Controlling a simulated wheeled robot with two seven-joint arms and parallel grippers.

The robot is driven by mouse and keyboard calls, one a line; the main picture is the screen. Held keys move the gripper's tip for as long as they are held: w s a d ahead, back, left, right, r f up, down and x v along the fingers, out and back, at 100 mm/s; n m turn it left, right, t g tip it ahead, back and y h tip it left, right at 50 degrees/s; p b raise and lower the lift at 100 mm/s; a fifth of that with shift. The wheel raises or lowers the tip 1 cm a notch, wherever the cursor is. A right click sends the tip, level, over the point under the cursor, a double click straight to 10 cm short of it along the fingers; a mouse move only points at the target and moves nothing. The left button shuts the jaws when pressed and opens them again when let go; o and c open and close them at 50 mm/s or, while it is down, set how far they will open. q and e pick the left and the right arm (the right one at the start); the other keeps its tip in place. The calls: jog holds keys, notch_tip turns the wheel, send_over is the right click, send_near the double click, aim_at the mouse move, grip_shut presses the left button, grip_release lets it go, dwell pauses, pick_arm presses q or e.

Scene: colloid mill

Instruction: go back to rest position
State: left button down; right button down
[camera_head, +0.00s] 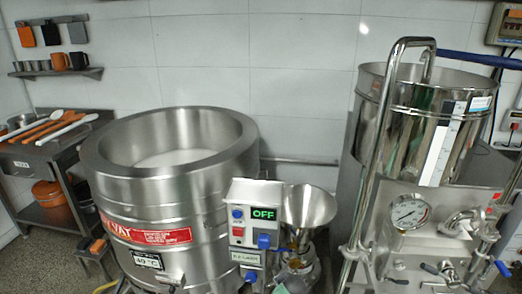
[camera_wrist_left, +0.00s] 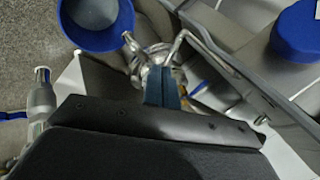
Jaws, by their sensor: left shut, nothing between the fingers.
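My left gripper (camera_wrist_left: 162,85) shows in the left wrist view as two dark blue fingers pressed together, with nothing held between them. Beyond the fingertips are shiny metal fittings (camera_wrist_left: 150,52); I cannot tell whether the fingers touch them. I cannot make out either gripper clearly in the head view. My right gripper is in neither view.
A large steel vat (camera_head: 180,190) stands left of a control box (camera_head: 250,225) reading OFF and a metal funnel (camera_head: 308,208). A steel hopper (camera_head: 425,120) with bent pipes and a pressure gauge (camera_head: 408,211) stands right. A side table (camera_head: 45,150) holds utensils.

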pick_arm(q)
jog(key=s+a+n+g+h, duration=0.1)
jog(key=s+a+n, duration=0.15)
jog(key=s, duration=0.45)
jog(key=s+a+f+n+g, duration=0.1)
jog(key=s+a, duration=0.3)
jog(key=s, duration=0.4)
jog(key=s+a+n+g+h, duration=0.1)
jog(key=s+a+n, duration=0.1)
jog(key=s+a, duration=0.35)
jog(key=s+a+r+n, duration=0.1)
jog(key=s+a+r, duration=0.1)
jog(key=s+a, duration=0.2)
jog(key=s+a+r+n+g, duration=0.1)
jog(key=s+a+r+n, duration=0.1)
jog(key=s, duration=0.9)
jog(key=s+a+r+n+g, duration=0.1)
jog(key=s+a+r, duration=0.2)
jog(key=s+a, duration=0.3)
jog(key=shift+s+r+h, duration=0.15)
jog(key=shift+s+h, duration=0.15)
jog(key=shift+s, duration=0.5)
jog(key=shift+w, duration=0.1)
